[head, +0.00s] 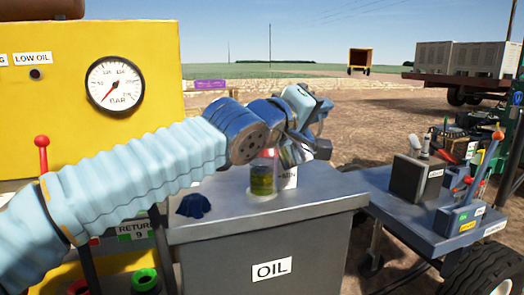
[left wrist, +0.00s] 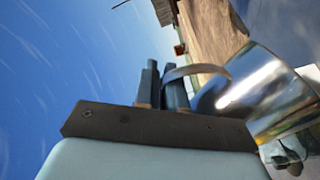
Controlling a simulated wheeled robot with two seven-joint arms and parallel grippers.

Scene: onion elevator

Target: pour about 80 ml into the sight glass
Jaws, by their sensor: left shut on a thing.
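The sight glass (head: 262,180) is a clear upright cylinder with yellow-green content, on top of the grey cabinet marked OIL (head: 220,260). Something red shows at its top. My left arm reaches across from the left, and my left gripper (head: 312,112) is above and a little right of the glass. It is shut on the handle of a shiny metal jug (head: 292,154), which looks tilted. In the left wrist view, the fingers (left wrist: 163,88) are at the jug's handle and the bright jug body (left wrist: 265,88) lies to the right. The jug's mouth and any stream are hidden. My right gripper is not in view.
A dark blue cloth-like thing (head: 193,206) lies on the cabinet's left part. A white label (head: 288,177) stands behind the glass. A yellow panel with a pressure gauge (head: 115,85) stands at left. A blue-grey trailer bed (head: 425,235) with boxes and levers is at right.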

